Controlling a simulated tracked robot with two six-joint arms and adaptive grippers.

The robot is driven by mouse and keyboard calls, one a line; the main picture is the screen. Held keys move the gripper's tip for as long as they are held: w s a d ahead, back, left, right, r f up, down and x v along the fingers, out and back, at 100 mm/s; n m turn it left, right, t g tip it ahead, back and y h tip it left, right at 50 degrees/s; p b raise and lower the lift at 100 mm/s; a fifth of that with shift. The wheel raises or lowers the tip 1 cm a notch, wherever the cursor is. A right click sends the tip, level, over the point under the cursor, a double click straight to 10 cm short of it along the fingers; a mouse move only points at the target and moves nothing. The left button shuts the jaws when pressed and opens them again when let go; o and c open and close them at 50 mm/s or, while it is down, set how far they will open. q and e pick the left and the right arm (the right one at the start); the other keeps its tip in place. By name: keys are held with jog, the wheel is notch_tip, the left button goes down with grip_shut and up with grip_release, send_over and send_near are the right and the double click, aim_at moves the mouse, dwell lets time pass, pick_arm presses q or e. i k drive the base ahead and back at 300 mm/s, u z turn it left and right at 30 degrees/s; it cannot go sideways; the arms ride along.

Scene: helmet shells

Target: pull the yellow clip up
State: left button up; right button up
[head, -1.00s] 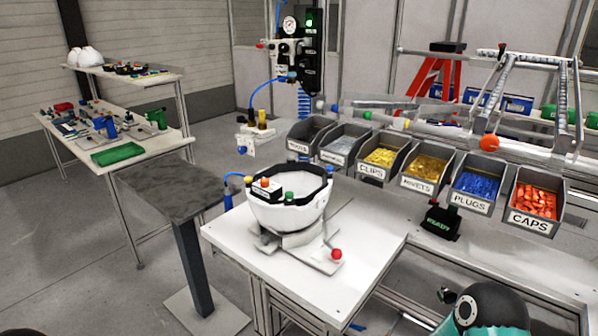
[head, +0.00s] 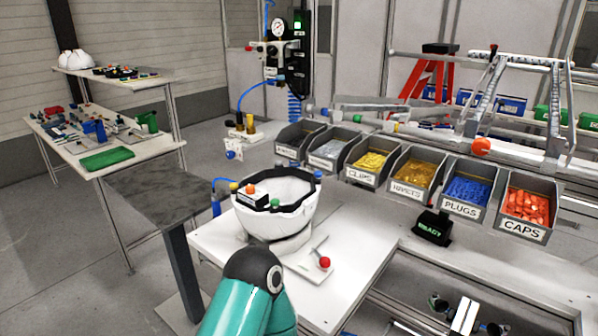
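The yellow clip (head: 234,187) is a small yellow piece at the left rim of the white helmet shell (head: 280,222), near the end of a blue hose. Orange, green and blue pieces also sit on the shell's dark rim. The shell rests on a fixture on the white bench. A teal link of my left arm stands in front of the bench at the lower middle; my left gripper is not visible. A white and dark part at the lower right edge looks like my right gripper (head: 465,314), well away from the clip. Its fingers are unclear.
Labelled bins (head: 408,172) line the back of the bench. A red-knobbed lever (head: 324,263) stands right of the shell. A grey pedestal (head: 165,192) is to the left.

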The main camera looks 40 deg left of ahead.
aim_at(256, 203)
jog(key=u, duration=0.65)
jog(key=i, duration=0.15)
jog(key=z, duration=1.5)
jog(key=k, duration=1.6)
jog(key=u, duration=0.9)
jog(key=i, duration=1.2)
jog(key=u, duration=0.1)
